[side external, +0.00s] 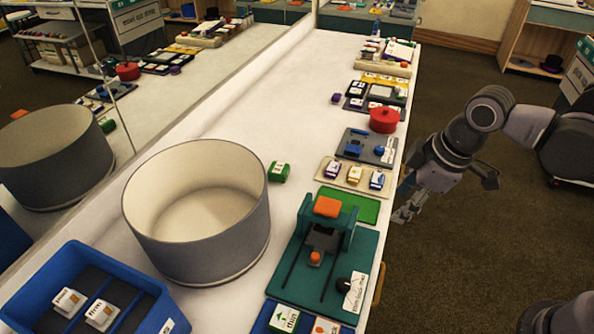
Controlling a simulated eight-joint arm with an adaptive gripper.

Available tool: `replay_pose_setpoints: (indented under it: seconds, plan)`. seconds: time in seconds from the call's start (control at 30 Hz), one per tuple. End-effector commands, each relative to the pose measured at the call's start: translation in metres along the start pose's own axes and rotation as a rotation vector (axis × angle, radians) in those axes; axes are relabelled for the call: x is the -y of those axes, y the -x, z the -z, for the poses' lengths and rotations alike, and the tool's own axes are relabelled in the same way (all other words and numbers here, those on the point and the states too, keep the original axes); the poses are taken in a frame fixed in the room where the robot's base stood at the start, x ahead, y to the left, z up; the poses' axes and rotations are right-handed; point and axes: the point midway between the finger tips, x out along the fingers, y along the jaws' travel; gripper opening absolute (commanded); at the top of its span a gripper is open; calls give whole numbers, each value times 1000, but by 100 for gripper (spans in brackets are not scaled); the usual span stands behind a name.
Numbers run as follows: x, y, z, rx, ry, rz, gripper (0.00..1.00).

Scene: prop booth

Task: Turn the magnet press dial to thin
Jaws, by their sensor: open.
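The magnet press appears to be the teal device (367,270) at the table's front right, with two dark rails, an orange block (327,207) on top and a small orange knob (314,258) on its slider. A dark round dial (343,285) sits at its right edge beside a white label (356,288); the label's words and the dial's exact setting are too small to read surely. My gripper (403,212) is open and empty, just off the table's right edge, farther back than the dial and apart from the press.
A large grey drum (200,255) stands left of the press. A blue bin (150,309) with labelled white blocks is at the lower left. A green mat (347,205), a tray of small blocks (354,175) and a red pot (384,120) lie behind the press.

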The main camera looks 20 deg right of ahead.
Motion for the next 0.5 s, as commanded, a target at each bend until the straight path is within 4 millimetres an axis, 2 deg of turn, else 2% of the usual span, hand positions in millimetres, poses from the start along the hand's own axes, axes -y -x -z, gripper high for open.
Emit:
replay_pose_setpoints:
  seconds: [0.03, 0.2, 0.4, 0.5]
  plan:
    - [12, -7, 13, 25, 95, 29, 50]
    - [54, -30, 39, 109, 394, 118, 50]
    - [92, -51, 54, 175, 646, 195, 50]
    - [102, -57, 57, 192, 708, 214, 50]
